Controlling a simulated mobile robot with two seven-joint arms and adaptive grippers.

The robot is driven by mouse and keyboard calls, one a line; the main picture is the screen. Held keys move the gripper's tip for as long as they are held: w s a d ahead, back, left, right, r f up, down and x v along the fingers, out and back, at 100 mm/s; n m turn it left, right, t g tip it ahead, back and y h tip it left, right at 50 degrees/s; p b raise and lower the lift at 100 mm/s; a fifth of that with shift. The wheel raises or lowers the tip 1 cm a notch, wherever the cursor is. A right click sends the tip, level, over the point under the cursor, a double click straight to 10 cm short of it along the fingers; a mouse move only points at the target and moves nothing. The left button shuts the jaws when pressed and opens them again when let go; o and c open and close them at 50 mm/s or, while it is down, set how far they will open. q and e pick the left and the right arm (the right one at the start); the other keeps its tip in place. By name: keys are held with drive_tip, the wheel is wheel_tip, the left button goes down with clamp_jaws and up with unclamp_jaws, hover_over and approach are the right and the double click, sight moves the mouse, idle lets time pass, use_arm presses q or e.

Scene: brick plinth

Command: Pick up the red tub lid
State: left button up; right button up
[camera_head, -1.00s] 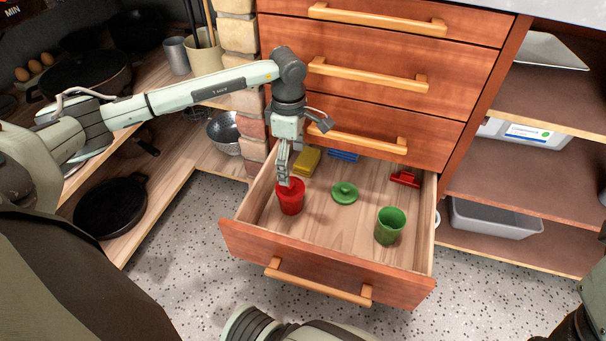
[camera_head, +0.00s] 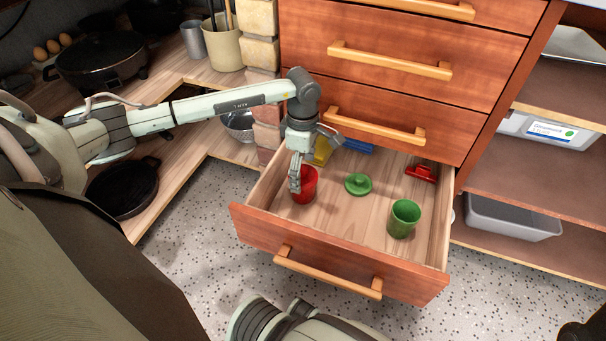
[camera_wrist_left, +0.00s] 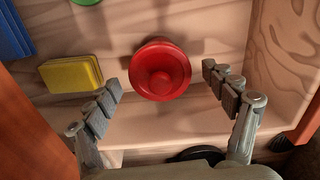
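The red tub lid (camera_wrist_left: 160,70), round with a raised knob in its middle, lies between my left gripper's spread fingers in the left wrist view. It appears to sit on the red tub (camera_head: 307,186), which stands in the left part of the open drawer (camera_head: 340,262). In the head view my left gripper (camera_head: 295,180) points down at the tub's left side and hides part of the tub and lid. The gripper is open, with gaps between both fingers and the lid in the wrist view. My right gripper is not in view.
The drawer also holds a green lid (camera_head: 357,184), a green cup (camera_head: 403,219), a red clip-like object (camera_head: 421,173), a yellow block (camera_wrist_left: 70,75) and a blue item (camera_wrist_left: 12,35). The drawer's left wall is close to the tub. The drawer's middle has bare floor.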

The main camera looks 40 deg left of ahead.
use_arm(q)
drive_tip(key=c, duration=0.6)
drive_tip(key=shift+c, duration=0.2)
